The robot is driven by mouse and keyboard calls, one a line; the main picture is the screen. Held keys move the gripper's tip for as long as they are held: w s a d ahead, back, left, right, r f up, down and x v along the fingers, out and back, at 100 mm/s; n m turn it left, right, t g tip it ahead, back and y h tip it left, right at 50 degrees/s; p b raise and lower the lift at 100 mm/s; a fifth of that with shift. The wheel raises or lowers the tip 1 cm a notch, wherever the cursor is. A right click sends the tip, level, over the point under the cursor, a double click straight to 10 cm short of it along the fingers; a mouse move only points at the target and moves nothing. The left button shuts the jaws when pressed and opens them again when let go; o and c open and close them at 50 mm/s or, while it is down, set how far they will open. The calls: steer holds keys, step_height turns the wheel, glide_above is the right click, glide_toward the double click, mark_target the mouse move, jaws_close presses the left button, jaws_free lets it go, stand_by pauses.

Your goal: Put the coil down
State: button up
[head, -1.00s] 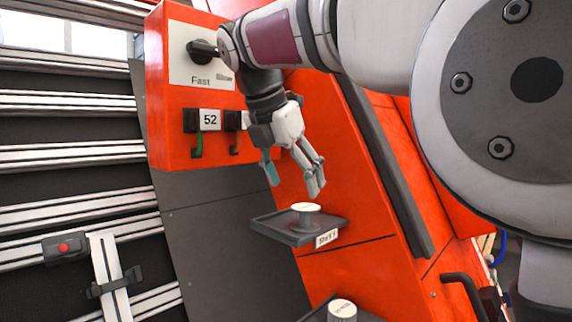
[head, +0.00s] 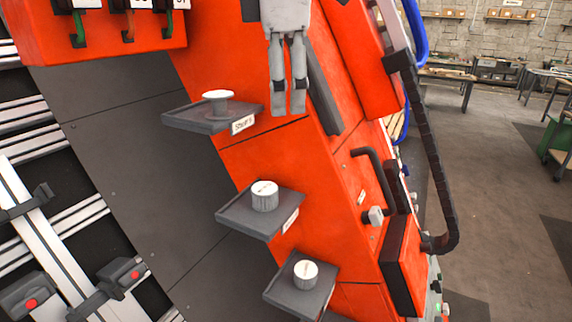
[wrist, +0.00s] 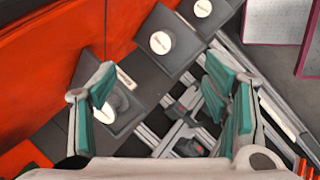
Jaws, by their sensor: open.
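A small spool-like coil (head: 218,101) with a pale, wide top stands upright on the top dark shelf (head: 180,120) of the orange machine. My gripper (head: 288,112) hangs in front of the orange panel, to the right of this shelf in the head view. It is open, with nothing between its fingers, and apart from the coil. In the wrist view a dark shelf with a round piece (wrist: 120,100) shows beside the left finger, which partly hides it. Two thicker white-topped coils stand on the middle shelf (head: 240,219) and the lower shelf (head: 285,296).
A black handle (head: 372,170) and a dark cable arm (head: 430,150) stick out at the machine's right side. Aluminium rails (head: 40,215) with clamps lie at the left. Open floor (head: 490,200) and workbenches lie at the far right.

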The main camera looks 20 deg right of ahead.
steer(key=s+d+f+m, duration=0.3)
steer(key=s+f+m, duration=0.5)
steer(key=s+d+f+m+t+y, duration=0.1)
steer(key=s+d+f+m, duration=0.2)
steer(key=s+f+m, duration=0.5)
steer(key=shift+s+f+m, duration=0.15)
steer(key=shift+f+m, duration=0.15)
steer(key=shift+f, duration=0.05)
